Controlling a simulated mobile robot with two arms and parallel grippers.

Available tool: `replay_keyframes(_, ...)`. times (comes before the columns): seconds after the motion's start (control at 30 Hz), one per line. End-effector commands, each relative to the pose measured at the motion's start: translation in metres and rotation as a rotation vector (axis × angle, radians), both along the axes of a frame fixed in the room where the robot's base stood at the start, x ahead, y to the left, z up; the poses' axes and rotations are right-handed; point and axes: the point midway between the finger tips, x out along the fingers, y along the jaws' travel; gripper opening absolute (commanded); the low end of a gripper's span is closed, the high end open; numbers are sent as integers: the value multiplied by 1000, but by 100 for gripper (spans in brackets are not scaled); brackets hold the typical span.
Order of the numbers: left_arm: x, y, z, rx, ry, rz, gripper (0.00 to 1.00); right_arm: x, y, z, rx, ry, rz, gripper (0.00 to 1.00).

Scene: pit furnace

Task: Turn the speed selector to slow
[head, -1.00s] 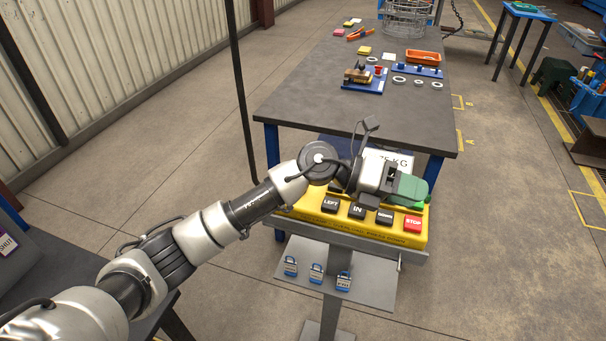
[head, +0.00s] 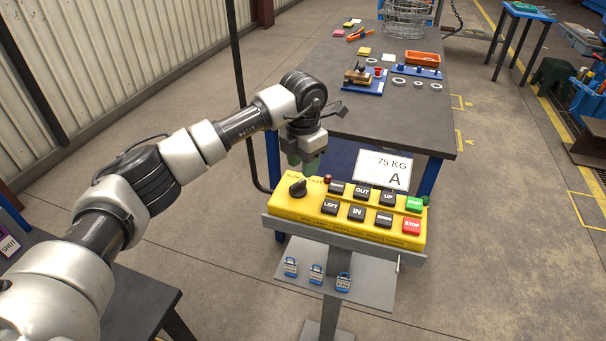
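The speed selector (head: 297,188) is a black rotary knob at the left end of the yellow control box (head: 310,211). Its ridge appears to slant up toward the right. Small lettering behind it, partly covered by my gripper, seems to include "FAST". My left gripper (head: 308,166) points down just behind and above the knob, apart from it as far as I can tell. Its green fingertip part shows, but the gap between the fingers is not clear. My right gripper is out of view.
Black buttons, a green button (head: 413,205) and a red STOP button (head: 412,224) fill the box to the right of the knob. A "75 KG A" sign (head: 384,169) stands behind it. Padlocks (head: 316,273) sit on the shelf below. A grey workbench (head: 310,115) lies beyond.

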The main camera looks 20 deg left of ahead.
Motion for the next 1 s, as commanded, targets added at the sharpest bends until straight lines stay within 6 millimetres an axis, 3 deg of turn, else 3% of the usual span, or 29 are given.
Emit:
replay_keyframes(0.1,-1,0,-20,-1,3,1,39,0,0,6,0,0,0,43)
replay_keyframes(0.3,0,-1,-42,-2,1,-1,39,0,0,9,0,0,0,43)
replay_keyframes(0.63,0,-1,-47,-2,-1,-1,39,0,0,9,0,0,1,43)
replay_keyframes(0.67,0,-1,-47,-2,-1,-1,38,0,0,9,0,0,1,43)
replay_keyframes(0.9,0,-1,-46,-2,-1,-1,1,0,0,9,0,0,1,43)
replay_keyframes(1.0,0,-1,-46,-2,-1,-1,0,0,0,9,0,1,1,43)
